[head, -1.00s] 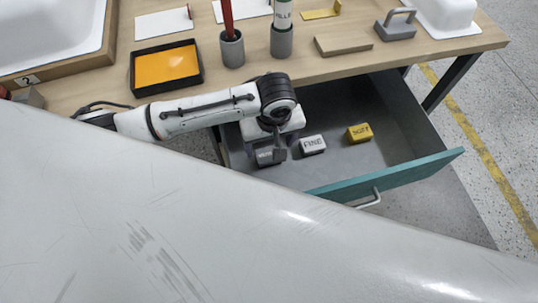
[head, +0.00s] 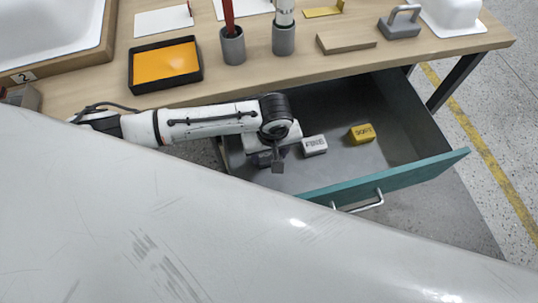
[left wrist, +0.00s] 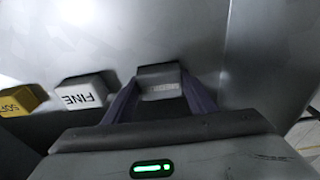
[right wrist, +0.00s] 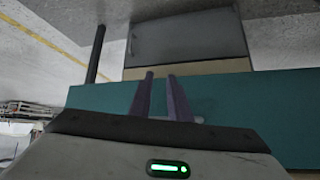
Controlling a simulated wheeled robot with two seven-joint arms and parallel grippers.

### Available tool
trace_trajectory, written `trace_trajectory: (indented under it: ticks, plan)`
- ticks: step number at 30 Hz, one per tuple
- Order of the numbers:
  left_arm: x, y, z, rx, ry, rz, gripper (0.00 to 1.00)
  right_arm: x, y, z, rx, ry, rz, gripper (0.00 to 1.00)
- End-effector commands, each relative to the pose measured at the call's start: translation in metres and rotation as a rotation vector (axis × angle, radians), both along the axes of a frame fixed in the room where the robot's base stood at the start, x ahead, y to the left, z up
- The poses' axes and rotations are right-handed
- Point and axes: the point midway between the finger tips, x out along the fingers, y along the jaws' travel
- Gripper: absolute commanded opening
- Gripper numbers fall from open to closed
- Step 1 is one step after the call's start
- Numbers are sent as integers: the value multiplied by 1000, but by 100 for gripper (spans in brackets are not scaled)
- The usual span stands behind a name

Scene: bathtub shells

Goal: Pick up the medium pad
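The medium pad, a small grey block with a blurred label, shows in the left wrist view (left wrist: 160,84) at the bottom of the open drawer. My left gripper (left wrist: 160,88) is open, its two fingers on either side of that pad; whether they touch it I cannot tell. In the head view my left gripper (head: 268,163) is low in the drawer's left part and mostly covers the pad. A light grey pad marked FINE (head: 314,145) and a yellow pad marked SOFT (head: 361,134) lie to its right. My right gripper (right wrist: 161,80) is partly open and empty, before a teal panel.
The drawer's teal front (head: 390,178) and side walls bound the space. Above, the wooden table (head: 300,64) carries an orange tray (head: 166,62), two grey holders, a wooden block (head: 345,43) and a grey handled block (head: 399,27). The drawer floor at right is clear.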

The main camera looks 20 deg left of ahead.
Motion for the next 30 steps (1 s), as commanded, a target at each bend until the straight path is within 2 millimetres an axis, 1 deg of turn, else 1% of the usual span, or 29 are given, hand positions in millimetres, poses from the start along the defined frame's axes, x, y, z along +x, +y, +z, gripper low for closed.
trace_trajectory:
  ticks: [1,3,10,13,17,21,24,27,30]
  plan:
    - [0,0,0,0,0,0,41,0,0,0,-1,1,1,17]
    - [0,0,0,1,1,0,30,0,-1,0,-2,1,1,17]
    - [0,0,1,0,0,0,29,0,-1,0,-4,0,2,17]
    - [0,0,8,-1,-1,0,29,0,-1,3,-4,0,2,17]
    - [0,-1,31,-2,-1,0,29,-1,-1,9,-7,0,2,17]
    - [0,-1,61,-2,-2,0,29,-1,-2,15,-9,2,3,17]
    - [0,0,79,-1,-1,0,29,-2,-2,17,-8,3,2,17]
    - [0,0,91,0,0,0,29,-2,-2,17,-8,4,0,17]
    - [0,0,98,-1,1,0,29,-3,-3,15,-8,8,-1,17]
